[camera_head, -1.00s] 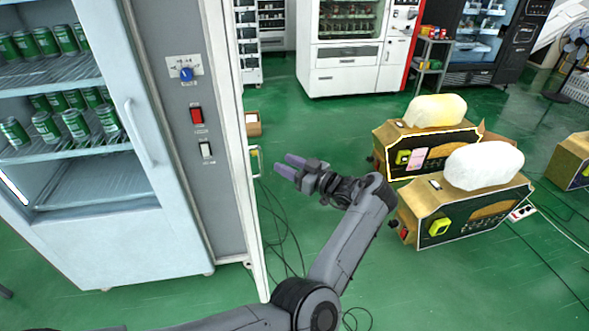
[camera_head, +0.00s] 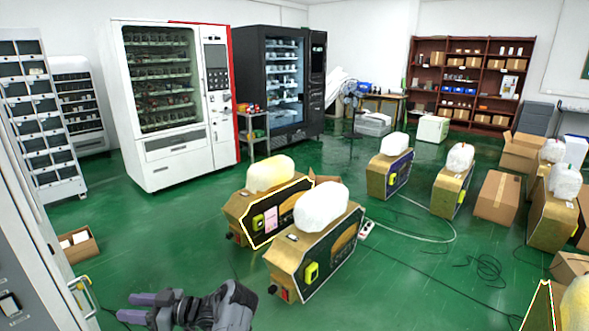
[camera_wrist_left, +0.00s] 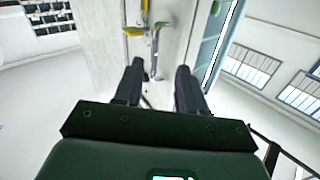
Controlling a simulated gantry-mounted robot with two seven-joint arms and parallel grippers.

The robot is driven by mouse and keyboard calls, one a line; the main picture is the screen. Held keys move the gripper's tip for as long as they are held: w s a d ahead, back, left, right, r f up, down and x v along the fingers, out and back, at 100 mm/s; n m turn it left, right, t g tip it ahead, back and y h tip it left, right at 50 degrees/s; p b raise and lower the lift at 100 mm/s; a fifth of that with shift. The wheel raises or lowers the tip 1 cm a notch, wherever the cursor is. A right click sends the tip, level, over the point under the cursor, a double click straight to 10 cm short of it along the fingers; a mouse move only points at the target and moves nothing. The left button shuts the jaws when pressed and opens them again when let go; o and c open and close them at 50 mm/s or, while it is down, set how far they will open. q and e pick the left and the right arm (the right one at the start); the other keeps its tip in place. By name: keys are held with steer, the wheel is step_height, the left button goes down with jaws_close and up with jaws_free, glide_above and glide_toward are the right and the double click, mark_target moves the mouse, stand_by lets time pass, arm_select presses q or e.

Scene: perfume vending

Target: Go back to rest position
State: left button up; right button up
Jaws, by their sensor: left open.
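My left gripper (camera_head: 150,308) is low in the head view, left of centre, with its purple-grey fingers pointing left. It is open, with a gap between the fingers and nothing held. The left wrist view also shows its two dark fingers (camera_wrist_left: 158,85) apart, in front of a pale upright panel (camera_wrist_left: 165,20). In the head view the gripper is to the right of the grey cabinet edge (camera_head: 30,230) and clear of the boxed machines on the floor. My right gripper does not show in either view.
Brown machines with a yellow bag (camera_head: 270,172) and a white bag (camera_head: 321,206) on top stand on the green floor (camera_head: 180,230). A small open carton (camera_head: 76,246) lies at left. A white vending machine (camera_head: 175,100) and a black one (camera_head: 280,85) stand behind. Cables lie at right.

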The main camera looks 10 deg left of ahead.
arm_select(q)
steer(key=s+a+f+m+t+y+p, duration=0.1)
steer(key=s+a+f+m+t, duration=0.35)
steer(key=s+f, duration=0.45)
steer(key=s+a+f+m+t+y, duration=0.1)
steer(key=s+a+f+m+t, duration=0.2)
steer(key=s+a+f, duration=0.45)
steer(key=s+d+f+m+t+h, duration=0.1)
steer(key=d+m+t+h, duration=0.15)
steer(key=d+h, duration=0.4)
steer(key=d+f+m+t+h, duration=0.2)
steer(key=d+m+h, duration=0.2)
steer(key=d, duration=0.6)
steer(key=s+d+f+m+t+h, duration=0.1)
steer(key=d+m+t+h, duration=0.15)
steer(key=d+h, duration=0.4)
steer(key=s+d+r+m+g+h, duration=0.2)
steer(key=d, duration=0.4)
steer(key=s+d+r+m+g+h, duration=0.1)
steer(key=s+d+r+m+g, duration=0.1)
steer(key=d, duration=0.5)
steer(key=s+g+p, duration=0.1)
steer(key=s+g, duration=0.3)
steer(key=s, duration=0.2)
step_height(320, 180, up, 37)
steer(key=p, duration=3.7)
steer(key=shift+d+m+p, duration=0.3)
steer(key=shift+m+p, duration=0.05)
